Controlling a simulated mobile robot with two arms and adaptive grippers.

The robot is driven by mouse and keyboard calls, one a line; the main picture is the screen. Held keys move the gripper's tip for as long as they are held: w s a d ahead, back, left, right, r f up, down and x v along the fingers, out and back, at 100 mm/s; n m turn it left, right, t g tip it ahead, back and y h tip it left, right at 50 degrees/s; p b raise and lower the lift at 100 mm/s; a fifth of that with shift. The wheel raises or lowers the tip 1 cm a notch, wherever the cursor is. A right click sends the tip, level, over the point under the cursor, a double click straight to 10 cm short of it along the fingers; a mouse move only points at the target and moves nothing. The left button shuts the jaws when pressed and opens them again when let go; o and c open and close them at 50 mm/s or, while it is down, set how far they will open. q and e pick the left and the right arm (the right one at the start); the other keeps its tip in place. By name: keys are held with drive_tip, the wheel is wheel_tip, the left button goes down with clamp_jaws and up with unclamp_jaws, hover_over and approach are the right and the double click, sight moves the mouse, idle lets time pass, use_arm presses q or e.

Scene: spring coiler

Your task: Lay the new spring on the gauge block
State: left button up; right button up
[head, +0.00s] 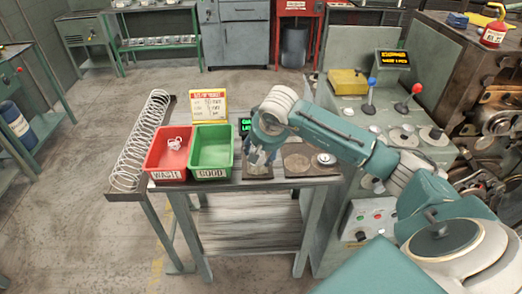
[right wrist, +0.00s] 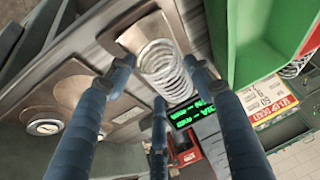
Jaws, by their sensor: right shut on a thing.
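My right gripper (head: 258,160) points down over the work table, just right of the green bin. In the right wrist view, its fingers (right wrist: 160,85) are closed around a silver coil spring (right wrist: 166,72). The spring is over a brown plate with a round metal pad, which looks like the gauge block (right wrist: 128,36). A black display with green text (right wrist: 192,112) is beside it and also shows behind the gripper in the head view (head: 245,124). Whether the spring touches the pad cannot be told. In the head view the gripper mostly hides the spring. My left gripper is not in view.
A red WASTE bin (head: 168,161) holds a small pale coil; the green GOOD bin (head: 212,152) looks empty. A yellow sign (head: 209,104) stands behind them. A rack of long coil (head: 140,140) is left. A plate with round fittings (head: 305,163) lies to the right.

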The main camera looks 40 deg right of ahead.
drive_tip(key=o, duration=1.2)
drive_tip(key=shift+o, duration=0.2)
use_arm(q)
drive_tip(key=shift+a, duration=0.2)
use_arm(e)
drive_tip(key=v, duration=1.2)
